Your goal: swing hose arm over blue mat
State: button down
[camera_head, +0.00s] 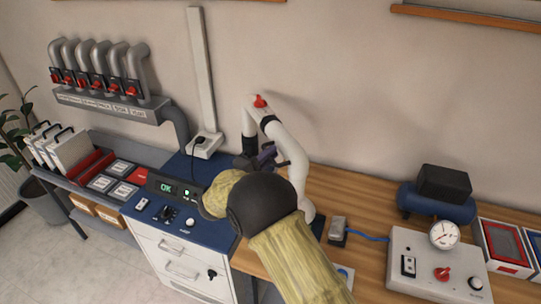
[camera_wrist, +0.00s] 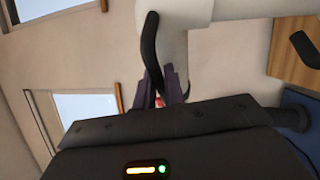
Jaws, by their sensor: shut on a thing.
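The hose arm (camera_head: 290,152) is a white jointed tube with a red knob on its top bend. It rises from a base on the wooden bench and bends over to the left. My gripper (camera_head: 266,155) is shut at the hose arm's lower left end, on what looks like its dark handle. In the wrist view my purple fingers (camera_wrist: 166,84) close beside a black curved bar, with the white tube (camera_wrist: 187,20) behind. The blue mat appears to be the blue surface (camera_head: 182,168) on the left cabinet, left of the gripper. My forearm hides part of it.
A control panel reading OK (camera_head: 166,188) stands at the blue surface's front. A white socket box (camera_head: 206,145) is behind it. A grey box with a gauge (camera_head: 436,262) and a blue tank (camera_head: 436,205) stand right. Several valved pipes (camera_head: 100,70) line the wall.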

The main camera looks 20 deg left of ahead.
jog(key=c, duration=1.5)
grip_release()
jog(key=b+v, duration=0.5)
jog(key=v, duration=1.2)
jog(key=shift+s+f, duration=0.2)
jog(key=shift+s, duration=0.05)
jog(key=shift+a, duration=0.1)
